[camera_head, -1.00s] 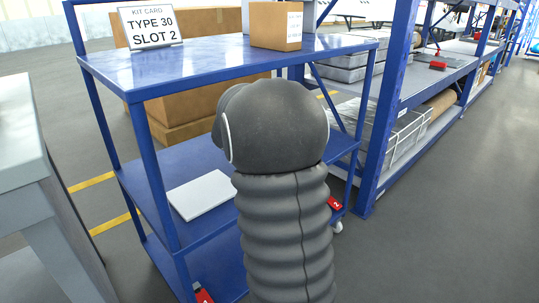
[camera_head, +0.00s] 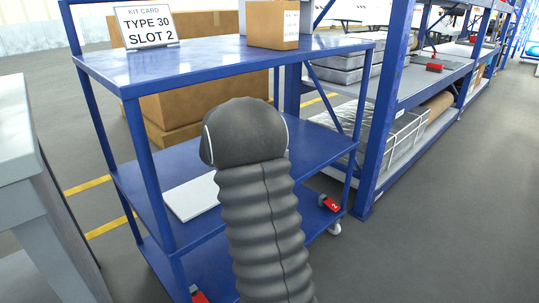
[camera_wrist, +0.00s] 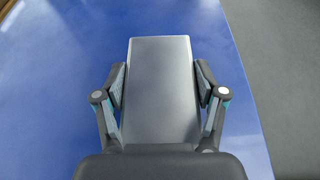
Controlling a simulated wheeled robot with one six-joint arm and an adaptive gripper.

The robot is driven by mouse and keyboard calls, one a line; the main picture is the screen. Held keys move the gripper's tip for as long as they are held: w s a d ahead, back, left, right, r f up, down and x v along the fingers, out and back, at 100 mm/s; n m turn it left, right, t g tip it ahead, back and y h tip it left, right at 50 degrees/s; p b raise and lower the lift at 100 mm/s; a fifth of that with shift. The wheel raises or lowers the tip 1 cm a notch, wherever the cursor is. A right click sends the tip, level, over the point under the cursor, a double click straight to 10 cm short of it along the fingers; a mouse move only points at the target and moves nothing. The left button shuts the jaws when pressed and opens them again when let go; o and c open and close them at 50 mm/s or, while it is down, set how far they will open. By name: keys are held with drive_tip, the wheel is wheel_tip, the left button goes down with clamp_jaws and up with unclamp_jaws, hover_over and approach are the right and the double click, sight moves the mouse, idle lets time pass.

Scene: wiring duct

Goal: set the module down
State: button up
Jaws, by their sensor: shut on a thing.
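The module (camera_wrist: 160,58) is a flat-faced grey rectangular block in the wrist view. My gripper (camera_wrist: 161,86) has one finger on each of its long sides and is shut on it. Below the module is a blue surface (camera_wrist: 60,80); I cannot tell whether the module touches it. In the head view my own dark arm stands in front of the blue cart (camera_head: 225,63) and hides the gripper and the module. The kit card (camera_head: 148,28) on the cart's top reads "TYPE 30 SLOT 2".
A small cardboard box (camera_head: 272,25) stands on the cart's top. A flat white piece (camera_head: 192,197) lies on the middle shelf. Larger boxes (camera_head: 195,110) stand behind. A grey bench (camera_head: 18,140) is at the left, a blue rack (camera_head: 383,115) at the right.

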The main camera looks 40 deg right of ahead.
drive_tip(key=o, duration=1.6)
drive_tip(key=shift+f, duration=0.1)
drive_tip(key=shift+r, duration=0.25)
drive_tip(key=p+v, duration=0.1)
drive_tip(key=v, duration=1.1)
